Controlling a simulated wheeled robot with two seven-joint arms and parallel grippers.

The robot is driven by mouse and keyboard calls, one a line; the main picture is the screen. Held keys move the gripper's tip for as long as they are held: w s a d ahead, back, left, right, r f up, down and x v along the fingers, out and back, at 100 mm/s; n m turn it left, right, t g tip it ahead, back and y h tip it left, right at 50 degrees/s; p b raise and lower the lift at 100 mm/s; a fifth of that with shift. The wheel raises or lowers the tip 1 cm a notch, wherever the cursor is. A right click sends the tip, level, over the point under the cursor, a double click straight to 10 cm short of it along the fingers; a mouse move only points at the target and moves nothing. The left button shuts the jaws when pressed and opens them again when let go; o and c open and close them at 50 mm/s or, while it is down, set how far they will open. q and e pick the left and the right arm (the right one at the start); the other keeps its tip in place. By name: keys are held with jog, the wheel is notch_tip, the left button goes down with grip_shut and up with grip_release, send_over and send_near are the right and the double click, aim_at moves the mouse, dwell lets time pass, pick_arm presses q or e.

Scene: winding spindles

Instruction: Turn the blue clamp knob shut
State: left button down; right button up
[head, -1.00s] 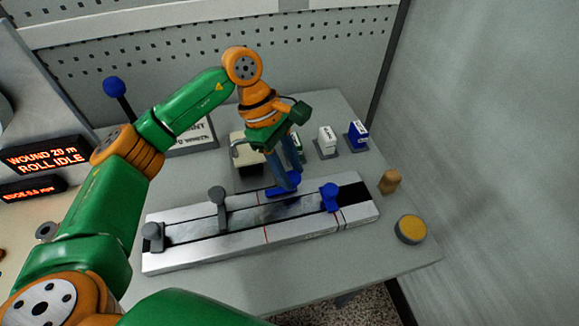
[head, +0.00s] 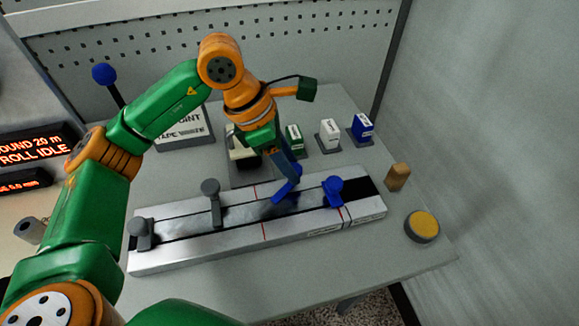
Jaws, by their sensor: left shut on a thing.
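The blue clamp knob (head: 281,197) shows as a slanting blue bar low over the middle of the silver rail fixture (head: 190,255). My left gripper (head: 287,186) reaches down from above and is shut on it. The fingers hide much of the knob and its mount. The bar runs diagonally, its near end to the left. A second blue knob-like piece (head: 333,188) stands on the rail to the right, apart from the gripper. My right gripper is not in view.
Grey knobs (head: 211,187) and (head: 139,229) stand on the rail's left half. Green, white and blue small boxes (head: 361,126) stand behind. A wooden peg (head: 397,177) and a yellow-topped button (head: 422,225) are at the right. The front table strip is clear.

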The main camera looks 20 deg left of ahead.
pick_arm(q)
jog(key=n+b, duration=0.1)
jog(key=n, duration=0.1)
jog(key=n+t+y+b, duration=0.1)
jog(key=n+b, duration=0.1)
jog(key=n, duration=0.1)
jog(key=shift+s+d+f+t, duration=0.15)
jog(key=shift+t, duration=0.15)
jog(key=n+y+b, duration=0.1)
jog(key=n, duration=0.1)
jog(key=n+y+b, duration=0.1)
jog(key=n, duration=0.2)
jog(key=shift+s+d+t, duration=0.1)
jog(key=shift+d+t, duration=0.05)
jog(key=shift+t, duration=0.15)
jog(key=shift+n+b, duration=0.3)
jog(key=shift+n, duration=0.2)
jog(key=shift+c, duration=2.3)
grip_release()
jog(key=p+v, duration=0.1)
jog(key=v, duration=0.6)
jog(key=shift+r, duration=0.2)
jog(key=shift+s+d, duration=0.1)
